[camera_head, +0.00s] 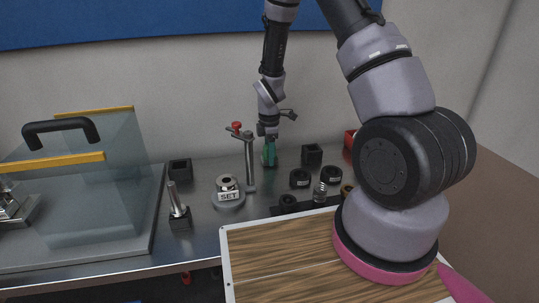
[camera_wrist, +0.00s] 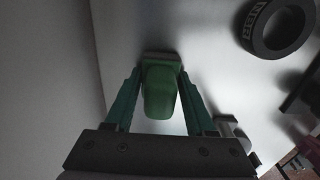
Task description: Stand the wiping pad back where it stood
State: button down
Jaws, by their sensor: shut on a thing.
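The wiping pad, with a green rounded grip (camera_wrist: 160,92) and a greyish base (camera_wrist: 160,57), is between the green fingers of my gripper (camera_wrist: 159,75) in the wrist view. The fingers are shut on it from both sides. In the head view my gripper (camera_head: 268,148) points down at the back of the grey metal bench (camera_head: 205,215), close to the wall. Only a small green patch shows there, and pad and fingers are hard to tell apart. I cannot tell whether the pad's base touches the bench.
A post with a red knob (camera_head: 249,160) stands just left of my gripper. A black square block (camera_head: 311,155) and black rings (camera_head: 300,178) are to its right. A SET-marked fixture (camera_head: 228,193) and clear cover (camera_head: 75,185) are left; a wooden board (camera_head: 280,255) is in front.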

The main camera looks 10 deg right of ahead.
jog(key=shift+c, duration=1.2)
grip_release()
notch_tip(320, 180, up, 12)
jog(key=shift+f, duration=0.15)
jog(key=shift+d+r, duration=0.1)
jog(key=shift+r, duration=0.55)
notch_tip(320, 180, up, 8)
jog(key=s+d+m+t, duration=0.1)
jog(key=s+d+m, duration=0.1)
jog(key=m, duration=0.2)
notch_tip(320, 180, up, 9)
jog(key=m+t+y, duration=0.1)
jog(key=m+t, duration=0.1)
jog(key=m, duration=0.4)
send_over(276, 160)
jog(key=s+d, duration=0.2)
jog(key=s, duration=0.3)
jog(key=s+d+r+m+t+y, duration=0.1)
jog(key=s+r+m+t, duration=0.3)
jog(key=s+r+m, duration=0.7)
jog(key=s+d+m, duration=0.1)
jog(key=s, duration=0.3)
